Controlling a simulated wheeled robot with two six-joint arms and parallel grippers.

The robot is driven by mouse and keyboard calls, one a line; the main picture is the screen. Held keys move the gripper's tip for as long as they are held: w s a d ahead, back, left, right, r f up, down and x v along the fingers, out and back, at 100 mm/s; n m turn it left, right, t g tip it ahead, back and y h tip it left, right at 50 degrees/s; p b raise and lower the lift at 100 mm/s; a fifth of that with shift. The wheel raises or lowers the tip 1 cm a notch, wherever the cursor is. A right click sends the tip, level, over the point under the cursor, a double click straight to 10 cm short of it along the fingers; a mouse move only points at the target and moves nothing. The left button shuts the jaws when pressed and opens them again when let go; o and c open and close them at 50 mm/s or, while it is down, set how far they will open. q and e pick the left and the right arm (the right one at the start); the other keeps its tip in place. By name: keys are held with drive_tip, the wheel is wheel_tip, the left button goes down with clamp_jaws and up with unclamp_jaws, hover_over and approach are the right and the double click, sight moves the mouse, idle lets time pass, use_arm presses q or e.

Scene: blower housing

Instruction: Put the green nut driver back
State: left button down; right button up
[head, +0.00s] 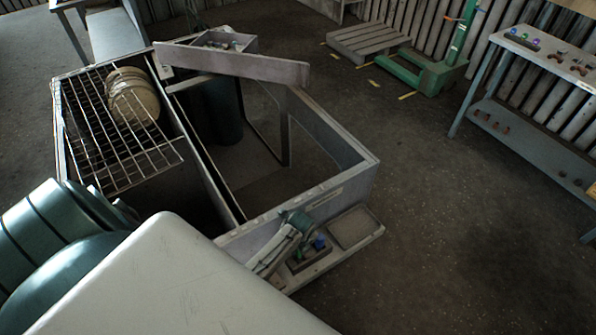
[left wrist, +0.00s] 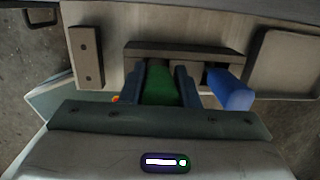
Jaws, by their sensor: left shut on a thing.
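The green nut driver (left wrist: 160,84) shows in the left wrist view between the two fingers of my left gripper (left wrist: 161,88), which is shut on it. Its top end meets the brown rack (left wrist: 185,52) on the ledge; I cannot tell whether it sits in a slot. A blue-handled driver (left wrist: 230,90) is just right of my gripper at the same rack. In the head view my left gripper is small and partly hidden by my arm at the ledge, beside the blue handle (head: 319,243). My right gripper is not in view.
The ledge (head: 372,236) is fixed to the front of an open grey housing (head: 335,187). A shallow tray (head: 352,227) lies right of the rack. A small block with two holes (left wrist: 87,57) is left of it. A wire grid (head: 125,160) covers the housing's left part. The floor to the right is clear.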

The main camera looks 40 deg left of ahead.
sight(298, 255)
use_arm(q)
drive_tip(key=c, duration=0.6)
unclamp_jaws()
drive_tip(key=shift+s+d+f, duration=0.7)
drive_tip(key=shift+s+f, duration=0.25)
drive_tip(key=shift+o, duration=0.2)
drive_tip(key=shift+w+r+p, duration=0.1)
drive_tip(key=shift+r+p, duration=0.45)
drive_tip(key=shift+p, duration=0.05)
drive_tip(key=shift+w+a+r+p, duration=0.1)
drive_tip(key=shift+w+r+p, duration=0.15)
drive_tip(key=shift+p, duration=0.1)
drive_tip(key=shift+w+r+p, duration=0.35)
drive_tip(key=shift+r+p, duration=0.3)
drive_tip(key=shift+a+r, duration=0.1)
drive_tip(key=shift+r, duration=0.2)
wheel_tip(298, 255, up, 2)
drive_tip(key=shift+s+a+r, duration=0.1)
drive_tip(key=shift+s+r, duration=0.05)
drive_tip(key=shift+r, duration=1.3)
